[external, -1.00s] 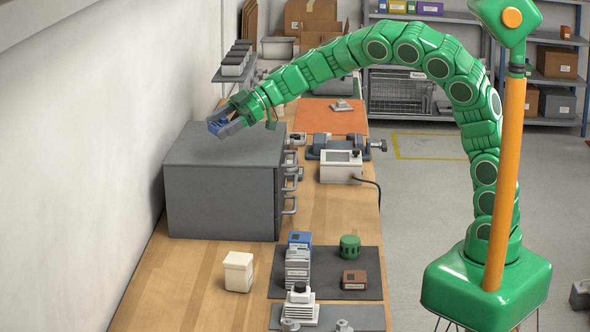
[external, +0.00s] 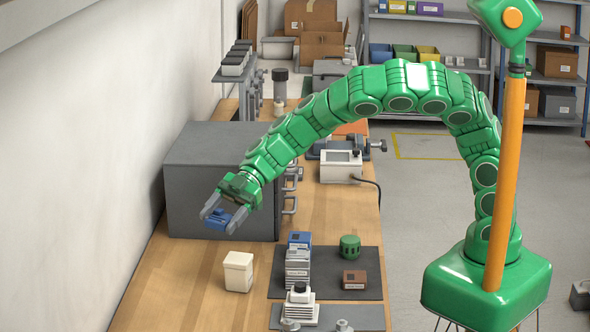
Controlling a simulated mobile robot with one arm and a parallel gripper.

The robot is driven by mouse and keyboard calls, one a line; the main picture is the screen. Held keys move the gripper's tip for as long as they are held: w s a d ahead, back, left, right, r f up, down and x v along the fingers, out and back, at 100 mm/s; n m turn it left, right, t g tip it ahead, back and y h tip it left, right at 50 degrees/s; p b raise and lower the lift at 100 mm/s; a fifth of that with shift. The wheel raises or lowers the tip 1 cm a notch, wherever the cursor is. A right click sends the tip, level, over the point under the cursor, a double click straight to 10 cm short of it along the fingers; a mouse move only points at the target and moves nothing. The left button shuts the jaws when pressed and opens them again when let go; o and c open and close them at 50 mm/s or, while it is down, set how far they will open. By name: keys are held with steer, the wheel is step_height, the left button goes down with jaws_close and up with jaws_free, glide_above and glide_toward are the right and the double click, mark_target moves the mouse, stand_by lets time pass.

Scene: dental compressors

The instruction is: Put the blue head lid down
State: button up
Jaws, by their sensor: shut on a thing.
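The blue head lid (external: 217,219) is between the two grey fingers of my gripper (external: 221,221), which is shut on it. The gripper holds it in the air, in front of the grey drawer cabinet (external: 205,172) in the picture and up and left of the white lidded box (external: 238,271). The fingers partly cover the lid. A second blue-topped piece (external: 299,240) tops a finned grey compressor head (external: 298,268) on the dark mat (external: 327,285).
A vise (external: 372,146) and a white device (external: 341,167) stand behind. Bare wooden bench (external: 185,285) lies left of the white box.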

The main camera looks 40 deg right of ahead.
steer(key=shift+s+a+f, duration=0.25)
steer(key=shift+s+f, duration=0.55)
steer(key=shift+s, duration=0.2)
steer(key=shift+a+f, duration=0.15)
steer(key=shift+w+a+f, duration=1.2)
steer(key=shift+a+f, duration=0.4)
steer(key=shift+a, duration=0.3)
steer(key=shift+w+a+f, duration=1.15)
steer(key=shift+a+f, duration=0.45)
steer(key=shift+a, duration=0.35)
steer(key=shift+w+a+f, duration=1.2)
steer(key=shift+a+f, duration=0.4)
steer(key=shift+a, duration=0.3)
steer(key=shift+f, duration=1.6)
steer(key=shift+f, duration=0.65)
steer(key=o, duration=1.1)
steer(key=shift+r, duration=0.15)
